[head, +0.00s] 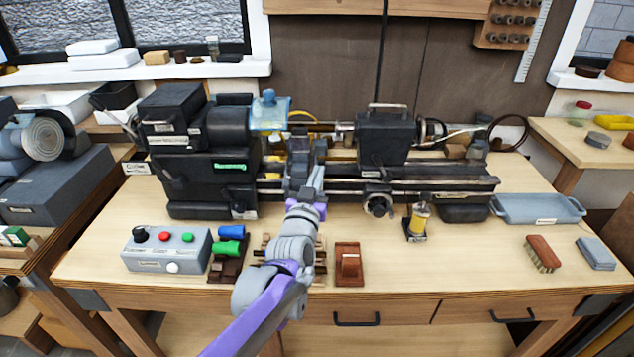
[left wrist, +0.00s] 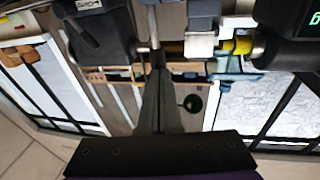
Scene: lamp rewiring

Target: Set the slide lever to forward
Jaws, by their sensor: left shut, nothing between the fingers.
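No part is clearly marked as the slide lever. A brown block with a small raised piece (head: 349,264) stands at the front of the bench and may be it; its setting cannot be read. My left gripper (head: 303,160) is beyond that block, over the middle of the dark lathe (head: 430,181). In the left wrist view its fingers (left wrist: 158,72) are together, with nothing between them. Whether the fingertips touch the lathe is unclear. My arm hides part of the bench left of the brown block.
A grey control box (head: 140,262) with coloured buttons stands front left. A yellow-bodied cylinder (head: 419,220) stands before the lathe. A brush (head: 542,253), a grey block (head: 596,253) and a blue-grey tray (head: 540,208) lie at the right. The front bench between block and brush is clear.

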